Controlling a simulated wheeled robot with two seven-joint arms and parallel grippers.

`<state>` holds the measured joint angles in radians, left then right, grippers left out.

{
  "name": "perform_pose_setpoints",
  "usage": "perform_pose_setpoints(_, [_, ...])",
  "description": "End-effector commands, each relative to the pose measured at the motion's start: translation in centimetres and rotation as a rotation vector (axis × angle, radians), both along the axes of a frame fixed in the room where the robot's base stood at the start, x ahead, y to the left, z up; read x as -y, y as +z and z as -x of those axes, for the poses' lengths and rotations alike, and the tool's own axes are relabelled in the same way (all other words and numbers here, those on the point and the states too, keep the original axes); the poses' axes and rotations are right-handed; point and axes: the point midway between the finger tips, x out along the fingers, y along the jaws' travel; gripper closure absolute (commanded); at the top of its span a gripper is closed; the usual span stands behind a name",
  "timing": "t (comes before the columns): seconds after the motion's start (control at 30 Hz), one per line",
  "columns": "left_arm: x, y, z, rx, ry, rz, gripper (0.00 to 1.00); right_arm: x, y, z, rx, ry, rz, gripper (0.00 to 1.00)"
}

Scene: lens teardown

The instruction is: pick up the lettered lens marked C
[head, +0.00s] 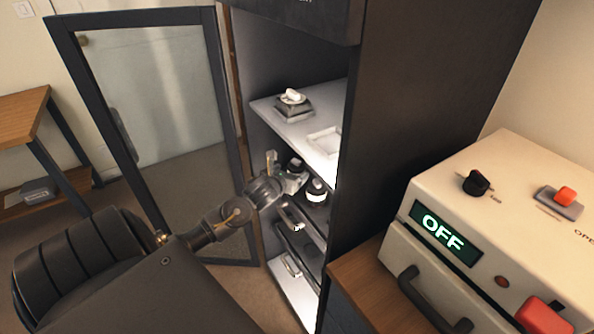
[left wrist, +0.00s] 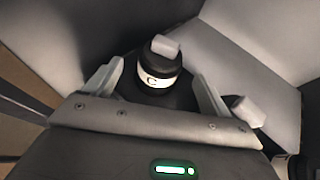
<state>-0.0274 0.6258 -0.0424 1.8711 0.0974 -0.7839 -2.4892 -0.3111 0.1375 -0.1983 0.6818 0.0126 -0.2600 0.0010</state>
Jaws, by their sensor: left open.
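The lens marked C (left wrist: 152,76) is a short black cylinder with a white lettered band and a pale block on top. It stands in the left wrist view between the two fingers of my left gripper (left wrist: 158,78), which is open around it. I see no clear contact. In the head view my left gripper (head: 283,174) reaches into the cabinet at the middle shelf. A dark lens (head: 295,165) shows just beyond its fingers, partly hidden. A second dark lens with a light band (head: 316,191) stands to the right. My right gripper is out of view.
The cabinet's glass door (head: 150,100) stands open at the left. A white upper shelf (head: 290,122) with a small pale item on a dark block (head: 292,101) is above my gripper. A cream machine reading OFF (head: 442,232) stands at the right.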

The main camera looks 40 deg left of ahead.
Motion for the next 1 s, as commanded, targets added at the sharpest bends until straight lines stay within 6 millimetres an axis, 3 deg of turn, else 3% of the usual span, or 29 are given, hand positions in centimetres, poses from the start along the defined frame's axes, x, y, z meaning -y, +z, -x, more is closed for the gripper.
perform_pose_setpoints(0.27, [-0.2,-0.4,-1.0,0.001,0.001,0.004,0.17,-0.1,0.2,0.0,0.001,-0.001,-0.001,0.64])
perform_pose_setpoints(0.6, [-1.4,-2.3,-4.7,0.002,0.000,0.002,0.17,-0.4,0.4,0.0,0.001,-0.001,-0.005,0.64])
perform_pose_setpoints(0.87, [-1.5,-2.4,-4.9,0.001,-0.001,0.001,0.17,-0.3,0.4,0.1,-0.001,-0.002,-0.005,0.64])
perform_pose_setpoints(1.0, [-1.5,-2.4,-4.9,0.001,-0.001,0.001,0.34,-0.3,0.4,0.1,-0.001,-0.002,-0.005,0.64])
